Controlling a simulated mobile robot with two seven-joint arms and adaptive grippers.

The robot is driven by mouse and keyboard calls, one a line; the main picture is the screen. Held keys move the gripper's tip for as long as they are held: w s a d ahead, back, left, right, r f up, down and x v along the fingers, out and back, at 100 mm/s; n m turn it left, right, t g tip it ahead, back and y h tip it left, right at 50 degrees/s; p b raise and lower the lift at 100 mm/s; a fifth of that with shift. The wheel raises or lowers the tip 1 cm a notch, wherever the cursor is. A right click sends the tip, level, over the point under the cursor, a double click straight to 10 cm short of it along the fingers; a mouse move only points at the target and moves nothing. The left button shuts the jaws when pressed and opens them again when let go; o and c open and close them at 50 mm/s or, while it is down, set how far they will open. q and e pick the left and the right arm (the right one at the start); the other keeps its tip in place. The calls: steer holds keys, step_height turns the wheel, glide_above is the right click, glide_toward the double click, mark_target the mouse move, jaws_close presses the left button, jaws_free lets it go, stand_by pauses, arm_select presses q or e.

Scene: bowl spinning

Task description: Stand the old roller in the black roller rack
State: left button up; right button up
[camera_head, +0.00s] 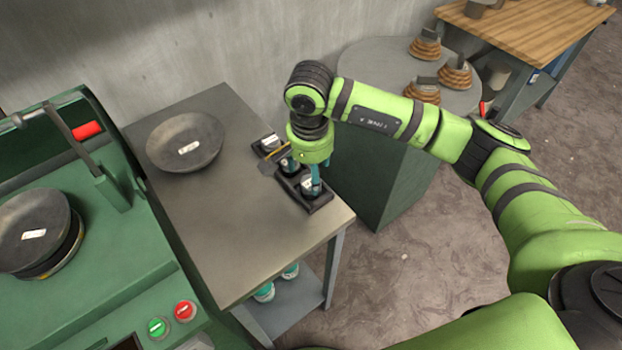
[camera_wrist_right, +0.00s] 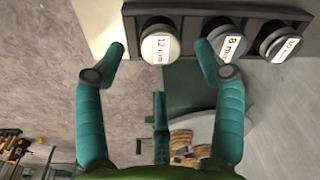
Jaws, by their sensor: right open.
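The black roller rack (camera_head: 320,204) lies near the right edge of the grey table. In the right wrist view the black rack (camera_wrist_right: 196,13) shows rollers with white labels: one marked 12 mm (camera_wrist_right: 160,44), one marked 8 mm (camera_wrist_right: 227,40) and a third (camera_wrist_right: 281,41). I cannot tell which one is the old roller. My right gripper (camera_head: 302,178) points down over the rack. In the wrist view the open teal fingers of my right gripper (camera_wrist_right: 160,58) are on either side of the 12 mm roller, with gaps visible. My left gripper is not in view.
A large dark bowl (camera_head: 186,140) lies on the grey table (camera_head: 240,225). A green machine (camera_head: 110,270) with another dark bowl (camera_head: 35,228) stands at left. A round grey stand (camera_head: 365,75) with brown coiled pieces (camera_head: 425,48) is behind my right arm. Teal-and-white items (camera_head: 264,292) sit on the lower shelf.

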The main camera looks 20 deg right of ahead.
mark_target(310, 186)
step_height(310, 186, up, 8)
steer(key=b, duration=0.2)
steer(key=shift+s+a, duration=0.15)
steer(key=shift+s, duration=0.15)
